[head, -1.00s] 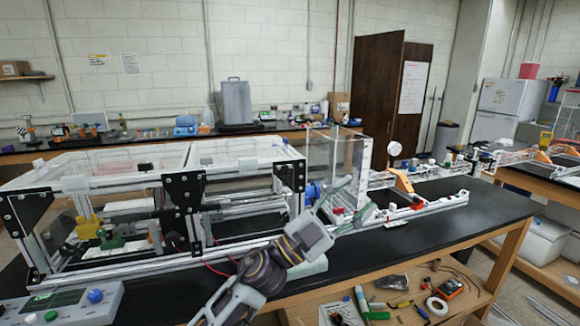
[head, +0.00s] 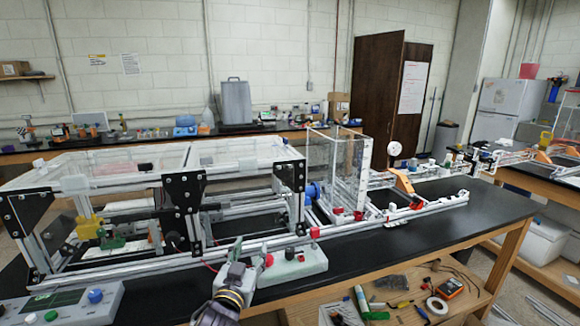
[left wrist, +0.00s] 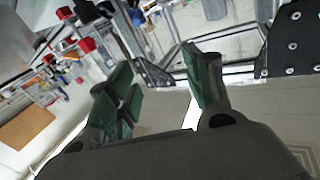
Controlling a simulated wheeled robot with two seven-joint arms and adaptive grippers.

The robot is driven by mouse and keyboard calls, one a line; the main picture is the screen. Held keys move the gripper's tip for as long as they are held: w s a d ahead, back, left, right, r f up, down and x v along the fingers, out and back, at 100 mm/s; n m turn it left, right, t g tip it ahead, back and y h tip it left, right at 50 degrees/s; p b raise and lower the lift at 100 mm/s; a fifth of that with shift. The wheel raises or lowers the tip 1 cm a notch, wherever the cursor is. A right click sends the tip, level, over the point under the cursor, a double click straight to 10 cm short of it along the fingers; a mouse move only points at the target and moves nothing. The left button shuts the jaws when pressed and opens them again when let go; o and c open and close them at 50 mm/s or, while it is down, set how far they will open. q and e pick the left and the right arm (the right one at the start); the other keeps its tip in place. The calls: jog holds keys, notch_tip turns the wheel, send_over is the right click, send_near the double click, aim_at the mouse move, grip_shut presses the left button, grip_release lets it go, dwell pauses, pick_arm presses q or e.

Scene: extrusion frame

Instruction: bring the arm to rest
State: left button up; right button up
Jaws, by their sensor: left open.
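My left gripper (head: 246,250) is at the lower middle of the head view, in front of the extrusion frame (head: 130,183). Its arm comes up from the bottom edge. In the left wrist view the two green-padded fingers (left wrist: 160,75) stand apart with nothing between them. The gripper is open and empty. In the head view it overlaps the left end of a pale green box (head: 298,268) with red and black knobs; I cannot tell whether they touch. My right gripper is not in view.
A grey control panel (head: 65,306) with a screen and knobs sits at the lower left. The black bench top (head: 410,240) is clear at the right front. A lower wooden shelf (head: 470,300) holds tape, a meter and tools. A clear upright enclosure (head: 345,165) stands on the frame.

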pick_arm(q)
jog(key=s+a+f+n+g+y, duration=0.1)
jog(key=s+a+f+g, duration=0.35)
jog(key=f, duration=0.35)
jog(key=s+a+f+n+g+y, duration=0.1)
jog(key=s+a+f+g, duration=0.2)
jog(key=s+f, duration=0.35)
jog(key=s+a+f+m+g, duration=0.1)
jog(key=s+a+f+g, duration=0.15)
jog(key=s+f, duration=0.4)
jog(key=s+a+f+g, duration=0.2)
jog(key=s+f+g, duration=0.2)
jog(key=s, duration=0.5)
notch_tip(320, 180, down, 34)
jog(key=s+a+r+g, duration=0.1)
jog(key=s+a, duration=0.1)
jog(key=s+a+f, duration=0.3)
jog(key=s+f, duration=0.7)
jog(key=s+a+f+g, duration=0.1)
jog(key=s+a+f, duration=0.2)
jog(key=s+f, duration=0.7)
jog(key=shift+s+a+m+y, duration=0.2)
jog(key=shift+s+m+y, duration=0.1)
jog(key=shift+s+y, duration=0.15)
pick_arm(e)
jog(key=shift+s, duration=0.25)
